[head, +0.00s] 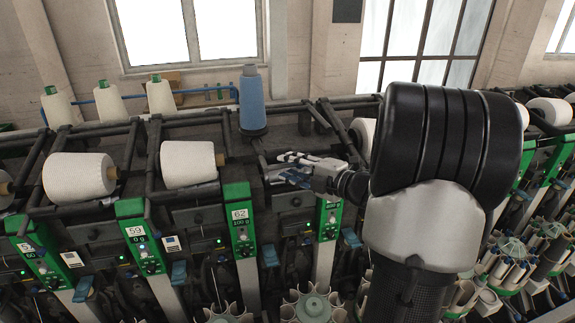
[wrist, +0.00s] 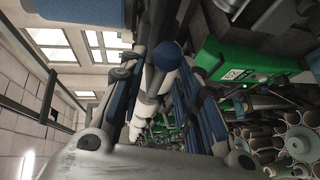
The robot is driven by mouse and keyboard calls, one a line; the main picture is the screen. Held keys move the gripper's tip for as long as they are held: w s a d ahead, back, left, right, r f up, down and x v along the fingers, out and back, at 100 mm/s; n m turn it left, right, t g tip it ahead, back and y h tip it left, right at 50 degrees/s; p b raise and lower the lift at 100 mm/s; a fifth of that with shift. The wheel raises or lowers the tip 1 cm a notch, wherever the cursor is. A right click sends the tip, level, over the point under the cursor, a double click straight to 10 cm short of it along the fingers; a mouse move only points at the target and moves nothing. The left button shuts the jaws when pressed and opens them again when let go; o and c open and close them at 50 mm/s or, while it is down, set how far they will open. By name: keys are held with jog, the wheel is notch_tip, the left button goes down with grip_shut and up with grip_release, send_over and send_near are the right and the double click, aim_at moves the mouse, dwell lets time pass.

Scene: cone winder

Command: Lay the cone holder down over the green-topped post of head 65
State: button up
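My gripper (head: 283,167) reaches in from the right over the machine, just right of head 62. Its two fingers are apart; the wrist view (wrist: 160,95) shows them on either side of a gap. A dark bar with a round blue end (wrist: 167,56) shows in that gap; I cannot tell whether it is touched. A black holder frame (head: 335,118) stands behind my gripper, partly hidden. A green-topped post (head: 329,217) lies below and right of my gripper, its number hidden by my arm. The wrist view shows a green post top (wrist: 240,68) to the right, its label unreadable.
Head 62's green post (head: 240,216) is beside my gripper. A blue cone (head: 252,98) stands upright behind it. White cones (head: 188,163) lie in holders to the left. Tube clusters (head: 312,303) are below. My arm covers much of the right side.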

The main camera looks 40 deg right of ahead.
jog(key=shift+w+a+f, duration=0.1)
jog(key=shift+w+f, duration=0.05)
jog(key=shift+w, duration=0.75)
jog(key=shift+c, duration=0.2)
grip_shut()
